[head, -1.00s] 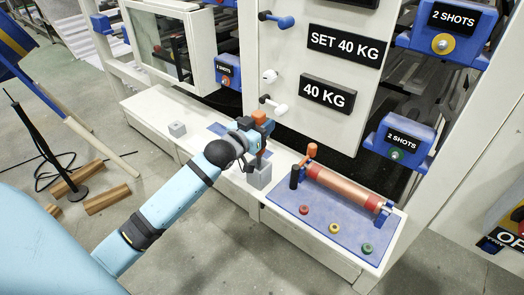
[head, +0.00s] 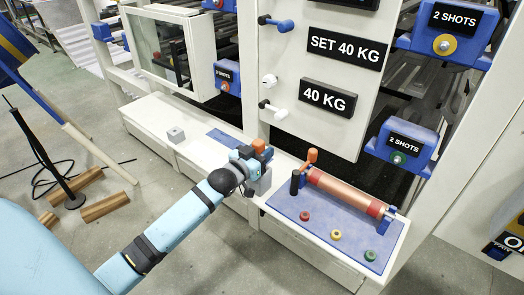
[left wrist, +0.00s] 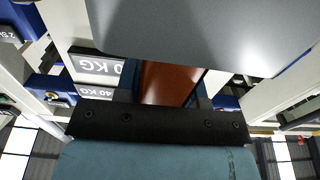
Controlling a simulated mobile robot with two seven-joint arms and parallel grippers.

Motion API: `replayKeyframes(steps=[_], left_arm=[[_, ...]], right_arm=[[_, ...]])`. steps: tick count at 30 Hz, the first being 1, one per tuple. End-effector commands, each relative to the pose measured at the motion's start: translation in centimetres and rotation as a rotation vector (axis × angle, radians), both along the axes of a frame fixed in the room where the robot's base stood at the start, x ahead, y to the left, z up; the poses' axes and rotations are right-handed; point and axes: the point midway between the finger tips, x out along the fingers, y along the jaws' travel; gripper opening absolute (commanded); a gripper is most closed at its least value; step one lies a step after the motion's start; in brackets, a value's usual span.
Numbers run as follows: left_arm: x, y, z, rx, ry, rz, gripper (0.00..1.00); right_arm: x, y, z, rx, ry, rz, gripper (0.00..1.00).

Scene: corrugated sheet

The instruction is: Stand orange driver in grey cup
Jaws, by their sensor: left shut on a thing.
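My left gripper (head: 256,160) is shut on the orange driver, whose orange handle (head: 260,146) sticks up above the fingers. The orange handle (left wrist: 168,84) also fills the gap between the fingers in the left wrist view. The grey cup (head: 264,184) stands on the white ledge directly below the gripper. The gripper is low over the cup, and the driver's lower end is hidden, so I cannot tell how deep it sits in the cup. My right gripper is not in view.
A blue mat (head: 325,228) right of the cup carries a copper roller (head: 342,193) with an orange-handled crank and several small coloured knobs. A small grey block (head: 176,135) stands on the ledge to the left. The white panel (head: 300,75) rises behind.

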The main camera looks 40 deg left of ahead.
Motion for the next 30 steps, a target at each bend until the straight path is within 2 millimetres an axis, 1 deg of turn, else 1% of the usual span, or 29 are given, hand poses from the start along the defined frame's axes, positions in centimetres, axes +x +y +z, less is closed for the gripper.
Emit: replayKeyframes(steps=[1, 4, 11, 14, 16, 20, 27, 30], left_arm=[[0.0, 0.0, -0.2, 0.000, 0.001, 0.000, 0.38], [0.0, 0.0, -0.1, 0.000, 0.001, 0.000, 0.61], [0.0, 0.0, -0.1, 0.000, 0.000, 0.000, 0.61], [0.0, 0.0, 0.2, 0.000, -0.001, 0.000, 0.61], [-0.6, 0.0, 0.2, -0.001, 0.001, 0.000, 0.61], [-2.7, 0.2, 0.2, -0.001, 0.003, 0.000, 0.61], [-7.8, 0.6, 0.2, -0.002, 0.003, 0.000, 0.61], [-9.6, 0.7, 0.2, -0.002, 0.003, 0.001, 0.61]], right_arm=[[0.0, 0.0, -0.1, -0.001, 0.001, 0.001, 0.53], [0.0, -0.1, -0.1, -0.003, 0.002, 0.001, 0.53], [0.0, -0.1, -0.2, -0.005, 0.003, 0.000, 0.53], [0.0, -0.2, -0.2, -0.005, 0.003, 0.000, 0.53], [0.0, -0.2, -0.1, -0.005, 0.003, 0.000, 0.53], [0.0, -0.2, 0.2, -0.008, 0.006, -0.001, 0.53], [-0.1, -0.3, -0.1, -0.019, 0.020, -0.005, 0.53], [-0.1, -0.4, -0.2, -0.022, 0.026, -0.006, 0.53]])
